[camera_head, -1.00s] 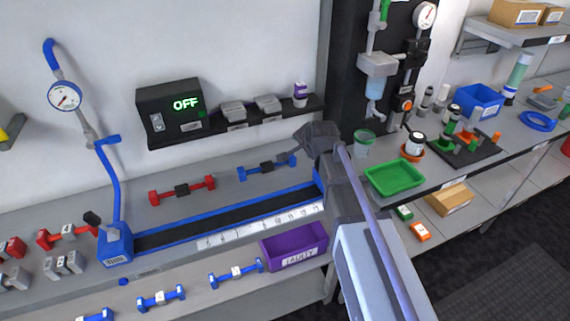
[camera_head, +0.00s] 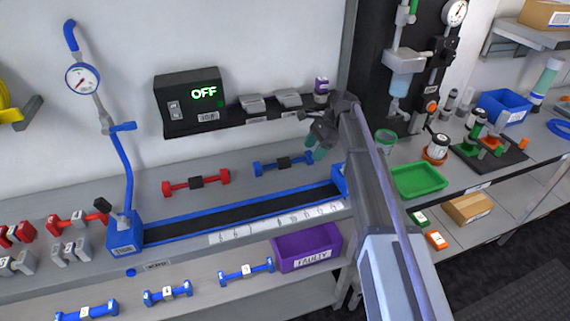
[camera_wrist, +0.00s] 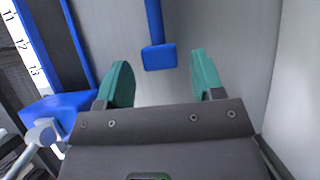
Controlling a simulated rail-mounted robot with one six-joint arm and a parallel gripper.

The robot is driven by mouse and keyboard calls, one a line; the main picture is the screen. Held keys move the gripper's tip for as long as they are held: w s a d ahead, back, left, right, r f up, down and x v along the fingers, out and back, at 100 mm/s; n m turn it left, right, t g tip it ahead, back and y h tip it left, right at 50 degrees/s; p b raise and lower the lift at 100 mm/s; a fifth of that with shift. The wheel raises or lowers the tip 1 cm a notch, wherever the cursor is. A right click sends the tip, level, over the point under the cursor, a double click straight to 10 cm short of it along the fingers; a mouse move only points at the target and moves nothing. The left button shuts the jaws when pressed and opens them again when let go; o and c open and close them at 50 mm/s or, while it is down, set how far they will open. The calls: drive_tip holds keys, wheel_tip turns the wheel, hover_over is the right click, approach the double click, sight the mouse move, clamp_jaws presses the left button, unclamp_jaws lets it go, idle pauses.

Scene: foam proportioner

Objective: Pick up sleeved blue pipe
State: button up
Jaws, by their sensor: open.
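A blue pipe with a dark sleeve around its middle (camera_head: 284,163) lies on the upper bench, behind the blue-edged black track. My gripper (camera_head: 314,152) is just right of the pipe's right end and above the bench, its teal fingers pointing down and left. In the wrist view, a blue block-shaped pipe end (camera_wrist: 159,57) with part of its bar shows ahead between the open fingers (camera_wrist: 160,78). The fingers are apart and hold nothing. The dark sleeve is out of the wrist view.
A red pipe with a dark sleeve (camera_head: 196,183) lies to the left. The track (camera_head: 240,212) runs in front. A black wall shelf (camera_head: 245,116) hangs behind. A purple bin (camera_head: 307,248) and several blue pipes with white sleeves sit lower down. A green tray (camera_head: 418,181) is at the right.

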sight(286, 159)
drive_tip(key=a, duration=0.1)
drive_tip(key=s+a, duration=0.1)
drive_tip(key=a, duration=0.1)
drive_tip(key=s+a, duration=0.1)
drive_tip(key=a, duration=0.1)
drive_tip(key=shift+a, duration=0.15)
drive_tip(key=shift+s+a, duration=0.25)
drive_tip(key=shift+a, duration=0.35)
drive_tip(key=shift+s+a, duration=0.25)
drive_tip(key=shift+a, duration=0.3)
drive_tip(key=b+x, duration=0.3)
drive_tip(key=shift+a+f, duration=0.15)
drive_tip(key=shift+f, duration=0.05)
drive_tip(key=shift+r, duration=0.2)
drive_tip(key=c, duration=1.1)
